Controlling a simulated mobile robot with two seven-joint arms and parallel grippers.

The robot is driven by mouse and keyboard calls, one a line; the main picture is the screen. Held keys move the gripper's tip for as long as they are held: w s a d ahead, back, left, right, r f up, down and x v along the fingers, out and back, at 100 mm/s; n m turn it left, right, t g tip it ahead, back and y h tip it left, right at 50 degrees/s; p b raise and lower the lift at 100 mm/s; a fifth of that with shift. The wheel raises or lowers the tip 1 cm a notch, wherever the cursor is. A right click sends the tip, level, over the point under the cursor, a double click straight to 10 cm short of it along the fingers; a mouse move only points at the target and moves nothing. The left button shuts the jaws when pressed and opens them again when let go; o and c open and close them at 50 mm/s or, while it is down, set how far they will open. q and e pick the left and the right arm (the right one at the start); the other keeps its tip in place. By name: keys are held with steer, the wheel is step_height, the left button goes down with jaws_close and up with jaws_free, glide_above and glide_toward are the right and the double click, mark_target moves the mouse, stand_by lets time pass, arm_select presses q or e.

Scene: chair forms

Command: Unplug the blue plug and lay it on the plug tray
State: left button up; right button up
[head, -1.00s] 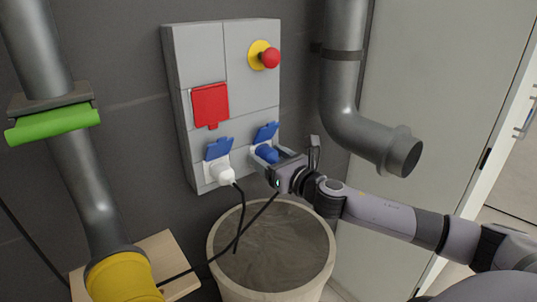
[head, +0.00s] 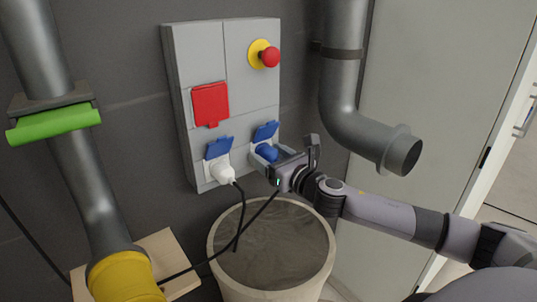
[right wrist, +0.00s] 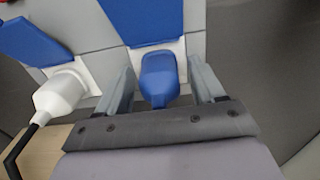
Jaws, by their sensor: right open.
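The blue plug (head: 267,153) sits in the right-hand socket of the grey wall panel, under a raised blue flap. My right gripper (head: 287,158) is open in front of that socket. In the right wrist view the blue plug (right wrist: 159,80) stands between the two spread fingers, with a gap on each side. A pale wooden board (head: 172,247), possibly the plug tray, is at the lower left, partly hidden by the yellow pipe end. My left gripper is not in view.
A white plug (head: 222,172) with a black cable sits in the left socket. A large bin (head: 219,268) stands below the panel. Grey pipes (head: 345,80) flank the panel on both sides. A black cable (head: 200,262) runs over the board. A red emergency button (head: 270,57) is above.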

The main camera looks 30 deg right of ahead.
stand_by(0.3)
jaws_close()
steer(key=shift+s+f, duration=0.1)
steer(key=shift+s, duration=0.1)
steer(key=shift+s+d, duration=0.1)
steer(key=shift+s, duration=0.7)
steer(key=shift+s+d, duration=0.15)
steer(key=shift+s, duration=1.85)
